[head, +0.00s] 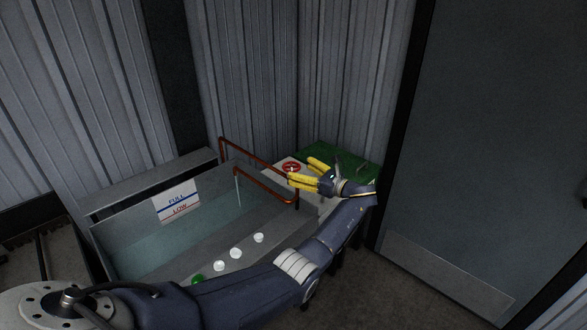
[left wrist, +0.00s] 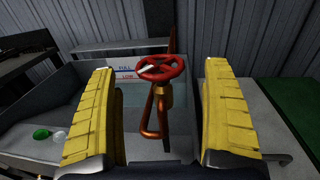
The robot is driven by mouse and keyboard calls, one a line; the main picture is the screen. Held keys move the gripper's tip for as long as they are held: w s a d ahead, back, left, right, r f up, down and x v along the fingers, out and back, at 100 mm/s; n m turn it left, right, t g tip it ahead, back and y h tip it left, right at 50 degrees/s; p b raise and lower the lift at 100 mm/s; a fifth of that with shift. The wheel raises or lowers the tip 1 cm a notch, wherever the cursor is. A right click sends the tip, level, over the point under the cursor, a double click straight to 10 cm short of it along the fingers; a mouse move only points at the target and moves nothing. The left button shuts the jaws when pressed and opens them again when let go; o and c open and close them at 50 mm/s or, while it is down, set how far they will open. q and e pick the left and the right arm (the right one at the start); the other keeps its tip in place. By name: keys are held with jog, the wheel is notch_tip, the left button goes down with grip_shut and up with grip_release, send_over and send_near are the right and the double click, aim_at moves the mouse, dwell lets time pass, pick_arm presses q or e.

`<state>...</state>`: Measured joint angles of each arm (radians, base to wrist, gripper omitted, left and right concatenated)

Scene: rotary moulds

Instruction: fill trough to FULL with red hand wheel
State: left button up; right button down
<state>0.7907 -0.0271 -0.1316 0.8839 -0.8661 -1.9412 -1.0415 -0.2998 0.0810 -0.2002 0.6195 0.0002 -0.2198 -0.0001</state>
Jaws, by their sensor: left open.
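The red hand wheel (head: 291,167) sits on a red-brown pipe at the right end of the trough. In the left wrist view the wheel (left wrist: 159,67) stands between and beyond my finger pads. My left gripper (head: 303,172) has yellow fingers spread open beside the wheel, with nothing held. The glass-sided trough (head: 125,232) holds bluish water; its exact level is hard to tell. A sign (head: 177,202) marked FULL in blue above LOW in red is on the trough. A thin pale line hangs below the pipe's bend, perhaps water. My right gripper is out of view.
Several white round items (head: 236,253) and a green one (head: 198,280) lie on the grey ledge in front of the trough. A green-topped surface (head: 345,160) is behind my gripper. Corrugated walls close the corner; a grey door (head: 490,130) stands right.

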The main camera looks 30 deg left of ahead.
pick_arm(q)
jog(key=d, duration=0.7)
jog(key=shift+s+d, duration=0.3)
jog(key=shift+s, duration=0.1)
